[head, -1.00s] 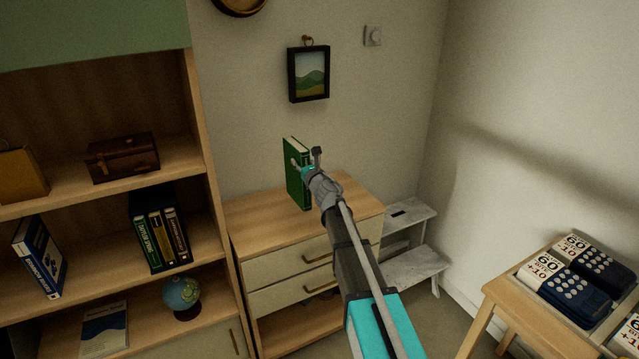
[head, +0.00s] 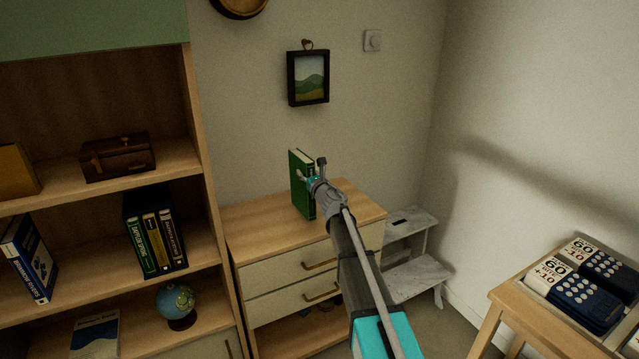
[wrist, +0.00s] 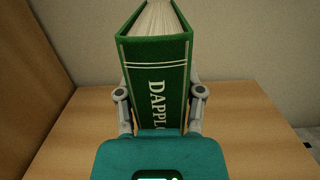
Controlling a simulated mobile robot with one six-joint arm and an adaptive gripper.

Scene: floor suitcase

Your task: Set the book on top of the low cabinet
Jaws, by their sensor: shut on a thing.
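A green book (head: 301,186) is upright over the top of the low wooden cabinet (head: 250,222). My gripper (head: 312,182) is shut on the book. In the wrist view the book (wrist: 158,85) stands between the two fingers of my gripper (wrist: 160,105), spine towards me, with white lettering on it. The cabinet top (wrist: 240,110) spreads out on both sides of the book. The book's lower end is hidden in the wrist view. I cannot tell if its lower edge touches the cabinet top.
A bookshelf (head: 205,160) with books, a small case (head: 118,158) and a globe (head: 176,303) stands at the left. A framed picture (head: 308,78) hangs above the cabinet. A grey step stool (head: 415,275) is at the right. The cabinet top around the book is clear.

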